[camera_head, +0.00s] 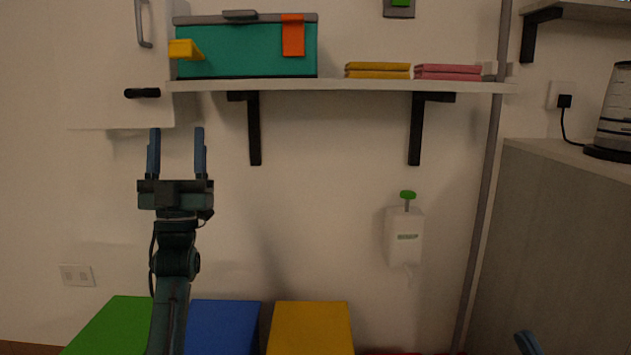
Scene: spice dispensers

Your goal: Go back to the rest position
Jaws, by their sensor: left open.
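My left gripper (177,150) is raised in front of the wall at the left, below the shelf. Its two blue fingers point up and stand well apart, with nothing between them. Only one blue fingertip of my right gripper (527,343) shows at the bottom right edge; the rest is out of view. A white dispenser (404,238) with a green knob on top is fixed to the wall, apart from both grippers.
A shelf (340,86) holds a teal box (245,55), yellow cloths (378,70) and pink cloths (447,72). Green (112,325), blue (222,325) and yellow (310,325) blocks stand below. A grey cabinet (565,250) with a kettle (616,110) is at the right.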

